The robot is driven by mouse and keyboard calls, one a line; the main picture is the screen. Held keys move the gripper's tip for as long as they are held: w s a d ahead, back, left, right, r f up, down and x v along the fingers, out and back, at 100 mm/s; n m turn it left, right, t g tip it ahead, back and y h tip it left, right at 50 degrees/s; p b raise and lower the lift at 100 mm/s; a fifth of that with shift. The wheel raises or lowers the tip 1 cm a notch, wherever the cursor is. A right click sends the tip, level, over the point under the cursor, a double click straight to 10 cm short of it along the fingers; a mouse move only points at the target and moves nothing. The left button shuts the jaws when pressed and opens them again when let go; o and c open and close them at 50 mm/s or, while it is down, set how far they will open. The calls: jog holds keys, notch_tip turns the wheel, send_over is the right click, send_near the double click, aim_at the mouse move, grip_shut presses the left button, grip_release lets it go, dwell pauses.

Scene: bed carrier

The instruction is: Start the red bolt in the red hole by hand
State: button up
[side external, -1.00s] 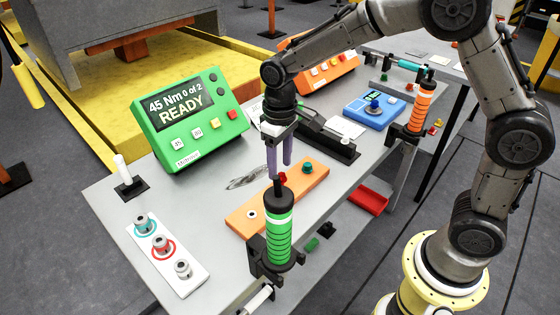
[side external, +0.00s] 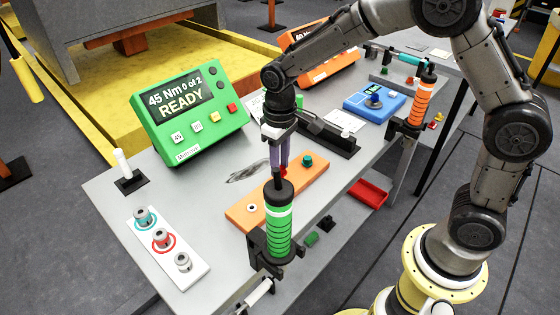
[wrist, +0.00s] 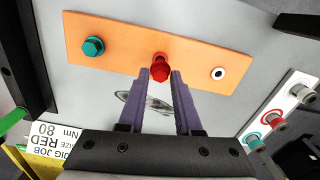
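The red bolt (wrist: 160,67) is at the middle of the orange plate (wrist: 125,40), between my fingertips, and its head shows. It also shows as a small red patch in the side view (side external: 283,171). The red hole is not visible; the bolt and fingers cover that spot, and I cannot tell how deep the bolt sits. My gripper (wrist: 161,73) has its two purple fingers drawn in on either side of the bolt head, pointing down at the plate (side external: 310,185). In the side view my gripper (side external: 280,168) is just above the plate.
A teal bolt (wrist: 93,46) and a white-ringed hole (wrist: 218,73) flank the red bolt. A green-banded tool (side external: 278,225) stands close in front. The green READY box (side external: 190,115), a socket tray (side external: 165,250) and an orange-banded tool (side external: 421,100) stand around.

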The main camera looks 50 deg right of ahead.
grip_shut()
jog(key=shift+f, duration=0.1)
jog(key=m, duration=0.4)
jog(key=shift+d, duration=0.1)
jog(key=shift+f+m, duration=0.1)
jog(key=shift+m, duration=1.3)
jog(key=shift+d+m, duration=0.1)
jog(key=shift+m, duration=0.8)
jog(key=m, duration=0.3)
jog(key=shift+s+m, duration=0.1)
jog(key=shift+m, duration=0.9)
jog(key=shift+f, duration=0.1)
